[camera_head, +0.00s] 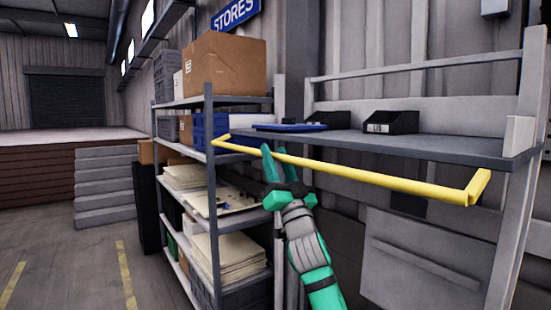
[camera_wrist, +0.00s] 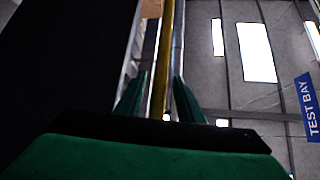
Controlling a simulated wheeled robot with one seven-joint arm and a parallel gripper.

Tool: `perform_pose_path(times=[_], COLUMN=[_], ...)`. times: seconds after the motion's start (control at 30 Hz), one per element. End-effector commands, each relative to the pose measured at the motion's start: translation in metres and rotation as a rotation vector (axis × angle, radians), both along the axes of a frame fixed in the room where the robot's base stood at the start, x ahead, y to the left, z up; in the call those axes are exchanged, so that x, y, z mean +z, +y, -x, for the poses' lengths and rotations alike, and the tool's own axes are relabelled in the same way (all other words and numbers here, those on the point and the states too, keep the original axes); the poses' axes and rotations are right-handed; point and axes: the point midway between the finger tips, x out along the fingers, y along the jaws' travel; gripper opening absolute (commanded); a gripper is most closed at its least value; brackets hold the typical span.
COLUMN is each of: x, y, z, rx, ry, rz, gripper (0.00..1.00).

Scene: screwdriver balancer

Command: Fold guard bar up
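The guard bar (camera_head: 370,175) is a long yellow bar with a short bent arm at each end. It stands out in front of the grey bench shelf (camera_head: 430,146), roughly level with it or a little lower. My gripper (camera_head: 286,160) is green and reaches up from below to the left part of the bar. In the wrist view the yellow bar (camera_wrist: 162,60) runs between the two fingers of my gripper (camera_wrist: 158,90). The fingers stand apart, with a narrow gap beside the bar. Contact with the bar cannot be told.
Black bins (camera_head: 391,122) and a blue flat item (camera_head: 290,127) lie on the bench shelf. A storage rack (camera_head: 211,170) with boxes and paper stacks stands close on the left of my arm. Grey steps (camera_head: 105,185) are further left. The floor at the left front is clear.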

Motion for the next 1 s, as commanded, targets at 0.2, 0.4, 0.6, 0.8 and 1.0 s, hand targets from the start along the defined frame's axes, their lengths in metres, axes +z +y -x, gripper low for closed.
perform_pose_path(times=[0.2, 0.4, 0.6, 0.8, 1.0], x=[0.0, 0.0, 0.003, 0.009, 0.019], y=[0.0, 0.0, 0.003, 0.005, 0.007], z=[0.0, 0.0, 0.002, 0.003, 0.004], rx=[0.0, 0.001, 0.004, 0.006, 0.007], ry=[0.0, 0.001, 0.021, 0.075, 0.158], rz=[0.0, -0.002, -0.032, -0.109, -0.222], gripper=[0.0, 0.0, 0.0, 0.0, 0.0])
